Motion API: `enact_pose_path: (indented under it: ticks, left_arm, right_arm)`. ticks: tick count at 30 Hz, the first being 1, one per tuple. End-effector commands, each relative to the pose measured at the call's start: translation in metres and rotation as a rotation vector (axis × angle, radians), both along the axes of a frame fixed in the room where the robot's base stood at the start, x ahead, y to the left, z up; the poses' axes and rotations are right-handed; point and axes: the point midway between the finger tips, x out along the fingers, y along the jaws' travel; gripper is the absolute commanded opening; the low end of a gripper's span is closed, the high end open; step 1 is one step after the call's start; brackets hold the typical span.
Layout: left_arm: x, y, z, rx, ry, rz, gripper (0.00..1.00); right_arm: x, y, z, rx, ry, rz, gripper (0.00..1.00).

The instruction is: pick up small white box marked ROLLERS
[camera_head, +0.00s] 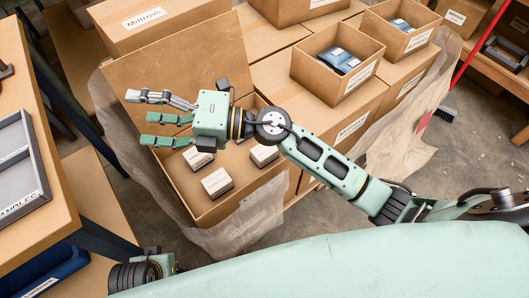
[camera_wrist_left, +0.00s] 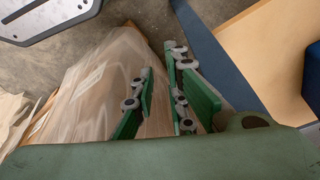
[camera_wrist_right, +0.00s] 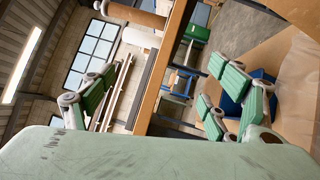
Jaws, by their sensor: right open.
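Several small white-topped boxes lie in an open cardboard carton (camera_head: 205,212) in the head view. One is at the front (camera_head: 217,182), one at the left (camera_head: 197,158) and one at the right (camera_head: 264,154), partly beside my arm. Their print is too small to read, so I cannot tell which is marked ROLLERS. My right gripper (camera_head: 158,120) is open and empty above the carton's left side, fingers pointing left. Its spread fingers also show in the right wrist view (camera_wrist_right: 162,98). My left gripper (camera_wrist_left: 158,105) is open and empty, with plastic-wrapped cardboard beyond its fingers.
Further open cartons (camera_head: 338,75) stand on closed ones behind my right arm. A raised carton flap (camera_head: 170,70) stands behind the right gripper. A wooden table with a grey tray (camera_head: 20,170) is at the left. Plastic wrap hangs around the stack.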

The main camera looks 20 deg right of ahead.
Motion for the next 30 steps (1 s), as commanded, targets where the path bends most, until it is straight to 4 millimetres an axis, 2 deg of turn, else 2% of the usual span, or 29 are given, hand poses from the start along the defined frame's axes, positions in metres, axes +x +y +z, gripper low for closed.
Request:
enact_pose_path:
  ticks: [2,5,8,9,11,12,15,18,21,25,30]
  left_arm:
    - [-0.001,0.000,-0.010,0.000,0.006,-0.001,0.13]
    - [-0.002,0.000,-0.021,0.000,0.010,-0.001,0.13]
    - [-0.003,0.000,-0.033,0.001,0.015,-0.002,0.13]
    - [-0.003,0.000,-0.037,0.001,0.016,-0.002,0.13]
    - [-0.005,0.000,-0.044,0.001,0.019,-0.003,0.13]
    - [-0.005,0.000,-0.048,0.002,0.021,-0.003,0.13]
    - [-0.007,0.000,-0.058,0.002,0.025,-0.004,0.13]
    - [-0.009,0.000,-0.065,0.002,0.028,-0.004,0.13]
    - [-0.009,0.000,-0.070,0.003,0.029,-0.005,0.13]
    - [-0.009,0.000,-0.071,0.002,0.028,-0.005,0.13]
    - [-0.007,0.000,-0.062,0.001,0.022,-0.004,0.13]
  right_arm:
    - [-0.008,0.010,-0.034,-0.185,-0.060,0.103,0.80]
    - [-0.015,0.007,-0.084,-0.437,-0.108,0.222,0.80]
    - [-0.013,-0.018,-0.136,-0.710,-0.125,0.316,0.80]
    - [-0.008,-0.034,-0.156,-0.824,-0.121,0.345,0.80]
    - [-0.001,-0.063,-0.181,-0.992,-0.108,0.380,0.80]
    - [0.005,-0.085,-0.194,-1.102,-0.093,0.396,0.80]
    - [0.021,-0.142,-0.215,-1.348,-0.039,0.413,0.80]
    - [0.032,-0.190,-0.222,-1.539,0.022,0.410,0.80]
    - [0.040,-0.224,-0.221,-1.662,0.072,0.399,0.80]
    - [0.042,-0.243,-0.224,-1.731,0.106,0.392,0.80]
    - [0.041,-0.245,-0.243,-1.736,0.111,0.393,0.80]
